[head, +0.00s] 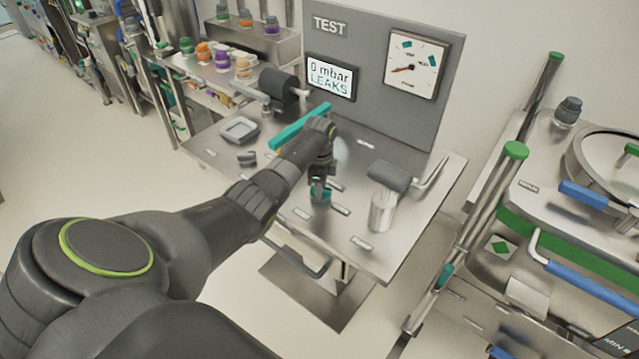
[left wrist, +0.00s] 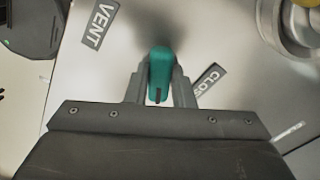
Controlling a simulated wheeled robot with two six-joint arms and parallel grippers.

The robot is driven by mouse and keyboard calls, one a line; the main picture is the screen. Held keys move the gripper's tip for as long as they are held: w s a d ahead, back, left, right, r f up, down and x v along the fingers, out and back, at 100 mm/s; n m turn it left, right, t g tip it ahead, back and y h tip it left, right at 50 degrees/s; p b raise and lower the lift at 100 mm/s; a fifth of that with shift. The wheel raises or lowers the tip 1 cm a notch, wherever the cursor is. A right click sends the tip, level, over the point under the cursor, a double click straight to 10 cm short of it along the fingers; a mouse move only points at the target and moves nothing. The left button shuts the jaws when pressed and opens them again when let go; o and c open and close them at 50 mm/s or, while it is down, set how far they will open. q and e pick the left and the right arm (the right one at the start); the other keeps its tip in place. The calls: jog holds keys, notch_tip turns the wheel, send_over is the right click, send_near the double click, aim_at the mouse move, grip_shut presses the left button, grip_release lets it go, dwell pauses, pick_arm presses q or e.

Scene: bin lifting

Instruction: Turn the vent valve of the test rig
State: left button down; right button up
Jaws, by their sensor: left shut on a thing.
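The vent valve has a teal handle, which shows in the left wrist view (left wrist: 160,68) between labels that read VENT (left wrist: 99,24) and, partly hidden, what looks like CLOSED (left wrist: 207,81). My left gripper (left wrist: 158,95) is shut on this handle, one finger on each side. In the head view my left gripper (head: 319,187) points down at the rig's steel top, and only a little teal shows at its fingertips. The valve body is mostly hidden by the gripper. My right gripper is in neither view.
The test rig's upright panel (head: 360,60) carries a display (head: 331,77) reading 0 mbar LEAKS and a dial gauge (head: 416,65). A pump (head: 388,190) with a dark head stands to the right. A grey tray (head: 239,130) sits at the left.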

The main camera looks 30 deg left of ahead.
pick_arm(q)
jog(key=m, duration=0.5)
jog(key=shift+w+r+m+p, duration=0.1)
jog(key=shift+m+p, duration=0.25)
jog(key=shift+m, duration=0.05)
dwell(0.3)
jog(key=c, duration=1.2)
grip_release()
jog(key=shift+c, duration=0.2)
notch_tip(320, 180, up, 17)
jog(key=shift+r, duration=0.2)
